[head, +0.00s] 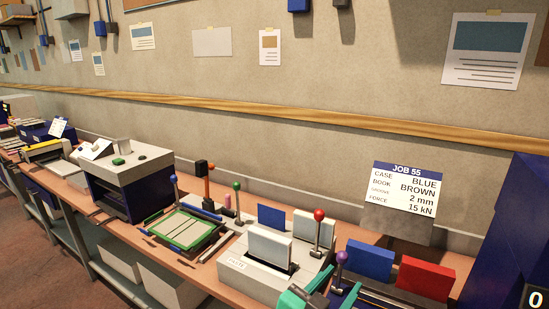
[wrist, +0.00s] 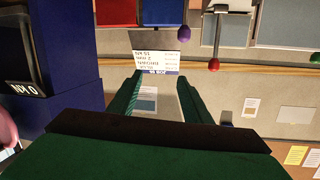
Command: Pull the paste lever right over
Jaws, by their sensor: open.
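A pale grey machine (head: 262,275) with small lettering on its front, too small to read surely, stands at the bench's front edge. A lever with a red ball (head: 319,215) stands about upright at its right side. It also shows in the wrist view (wrist: 214,64), apart from my fingers. A lever with a purple ball (head: 341,257) stands farther right, and in the wrist view (wrist: 183,34) it is near the top. My green gripper (head: 303,288) is open and empty at the lower edge, in front of these levers. In the wrist view (wrist: 157,90) its fingers are spread.
Blue (head: 370,260) and red (head: 427,277) blocks stand right of the purple lever. A job card (head: 405,190) stands behind them. Green-ball (head: 237,186) and blue-ball (head: 174,180) levers are to the left. A large dark blue cabinet (head: 510,230) bounds the right side.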

